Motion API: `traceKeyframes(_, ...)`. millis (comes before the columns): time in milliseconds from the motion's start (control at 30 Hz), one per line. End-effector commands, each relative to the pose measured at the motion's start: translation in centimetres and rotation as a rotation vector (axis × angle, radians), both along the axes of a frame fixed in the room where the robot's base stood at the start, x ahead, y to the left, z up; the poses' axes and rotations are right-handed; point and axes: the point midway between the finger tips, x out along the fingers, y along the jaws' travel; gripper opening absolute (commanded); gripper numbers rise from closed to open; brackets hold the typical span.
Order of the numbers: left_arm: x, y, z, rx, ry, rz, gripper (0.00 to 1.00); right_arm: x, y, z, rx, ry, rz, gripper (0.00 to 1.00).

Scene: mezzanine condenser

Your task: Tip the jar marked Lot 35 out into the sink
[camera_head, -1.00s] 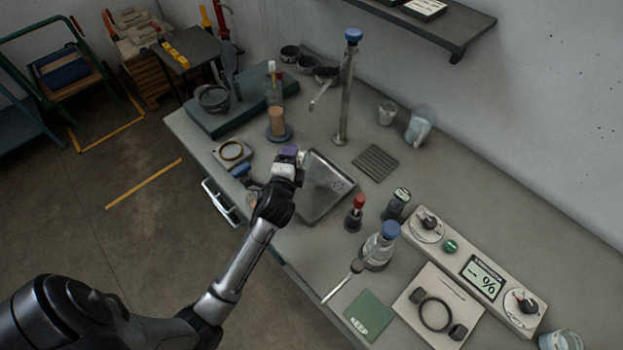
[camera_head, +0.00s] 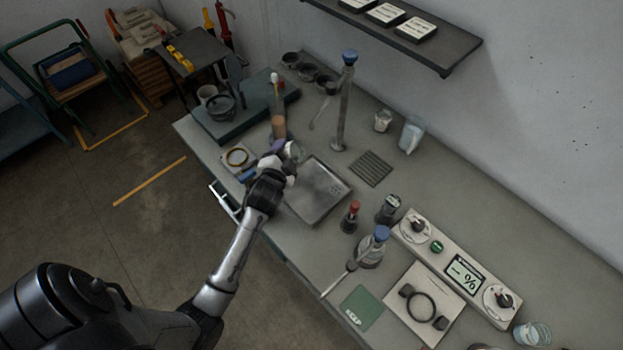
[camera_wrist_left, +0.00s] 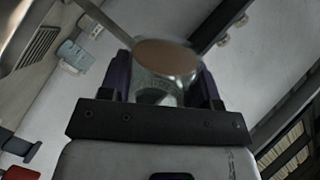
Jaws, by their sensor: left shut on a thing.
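My left gripper (camera_head: 281,154) is shut on a small glass jar (camera_head: 293,151), which also shows between the purple fingers in the left wrist view (camera_wrist_left: 160,84). A brown round face, its lid or its contents, shows at one end of the jar there. The jar looks tilted; its marking is too blurred to read. The sink (camera_head: 316,205) is a shallow square metal basin in the bench. The gripper and jar are above its far-left edge. My right gripper is not in view.
A tall tap (camera_head: 342,110) stands behind the sink. A cylinder with brown contents (camera_head: 278,124) stands close behind the jar. A red-capped bottle (camera_head: 350,217) and blue-capped flask (camera_head: 373,247) stand right of the sink. A ribbed mat (camera_head: 371,168) lies beside it.

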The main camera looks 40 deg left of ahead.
Motion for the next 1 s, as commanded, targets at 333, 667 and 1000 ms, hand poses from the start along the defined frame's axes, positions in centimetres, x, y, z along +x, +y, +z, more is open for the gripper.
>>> traceKeyframes(333, -0.2, 0.2, 2.3, -0.299, -0.125, 0.006, 0.28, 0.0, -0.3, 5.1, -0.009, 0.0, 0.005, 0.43)
traceKeyframes(667, -1.1, 2.6, 2.3, -0.607, -0.256, 0.009, 0.28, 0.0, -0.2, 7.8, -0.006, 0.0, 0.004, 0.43)
traceKeyframes(1000, -1.6, 3.9, 2.0, -0.828, -0.35, 0.012, 0.28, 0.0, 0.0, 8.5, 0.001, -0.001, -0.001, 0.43)
